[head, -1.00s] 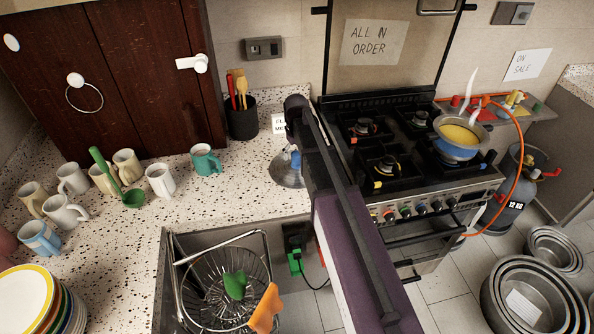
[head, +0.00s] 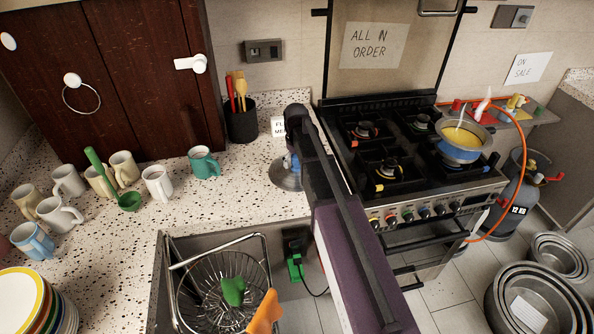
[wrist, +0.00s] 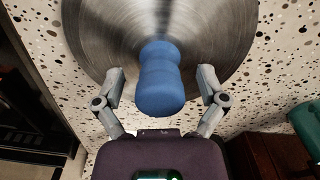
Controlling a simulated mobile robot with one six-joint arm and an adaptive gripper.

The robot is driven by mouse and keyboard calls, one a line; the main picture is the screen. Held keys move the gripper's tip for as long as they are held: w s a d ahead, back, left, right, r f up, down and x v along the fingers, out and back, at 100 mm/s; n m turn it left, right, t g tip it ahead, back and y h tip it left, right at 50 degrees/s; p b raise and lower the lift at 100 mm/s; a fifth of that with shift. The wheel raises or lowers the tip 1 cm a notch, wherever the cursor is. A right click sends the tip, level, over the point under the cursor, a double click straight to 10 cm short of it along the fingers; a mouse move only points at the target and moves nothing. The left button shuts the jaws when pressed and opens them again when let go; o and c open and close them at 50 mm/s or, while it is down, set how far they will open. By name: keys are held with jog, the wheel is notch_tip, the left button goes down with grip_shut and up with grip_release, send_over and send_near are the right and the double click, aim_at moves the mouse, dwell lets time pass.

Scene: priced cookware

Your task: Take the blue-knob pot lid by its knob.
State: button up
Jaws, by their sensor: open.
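The pot lid (wrist: 105,42) is a round, brushed-metal disc lying on the speckled counter. Its blue knob (wrist: 160,85) stands up from the middle. In the head view the lid (head: 284,178) shows at the counter's edge near the stove, partly hidden behind my arm. My gripper (wrist: 161,78) is open, with one finger on each side of the knob in the wrist view. Gaps show between both fingers and the knob. In the head view my fingers are hidden by my arm.
The stove (head: 395,150) stands right of the lid, with a pot (head: 462,142) on it. A teal mug (head: 204,163) and a dark utensil holder (head: 241,124) stand left of and behind the lid. A sink with a wire basket (head: 205,285) lies in front.

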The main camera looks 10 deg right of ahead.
grip_shut()
jog(key=shift+r, duration=0.25)
notch_tip(320, 180, up, 4)
jog(key=p, duration=0.4)
jog(key=shift+f, duration=0.15)
jog(key=s+d+p, duration=0.1)
jog(key=s, duration=1.5)
jog(key=shift+d+r, duration=0.2)
jog(key=shift+r, duration=0.2)
